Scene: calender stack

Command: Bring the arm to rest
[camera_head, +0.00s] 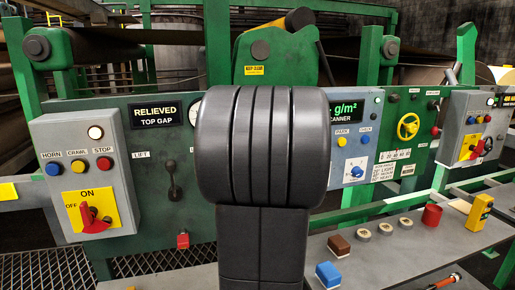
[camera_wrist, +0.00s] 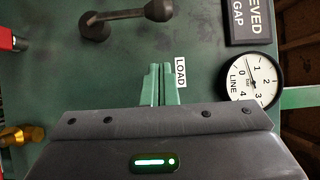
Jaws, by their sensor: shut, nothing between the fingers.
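My gripper (camera_wrist: 161,84) shows in the wrist view as two narrow green-grey fingers side by side. They are shut and empty in front of the green panel (camera_wrist: 205,35), just left of the LOAD label (camera_wrist: 181,72). Whether the fingertips touch the panel cannot be told. In the head view my own dark arm fills the middle and hides part of the panel; the gripper is hidden there.
A dark lever (camera_wrist: 125,17) and the LINE gauge (camera_wrist: 250,81) are near my fingers. In the head view a grey switch box (camera_head: 80,140) with a red knob stands left. A bench (camera_head: 385,255) at right holds a yellow device (camera_head: 479,212) and small blocks.

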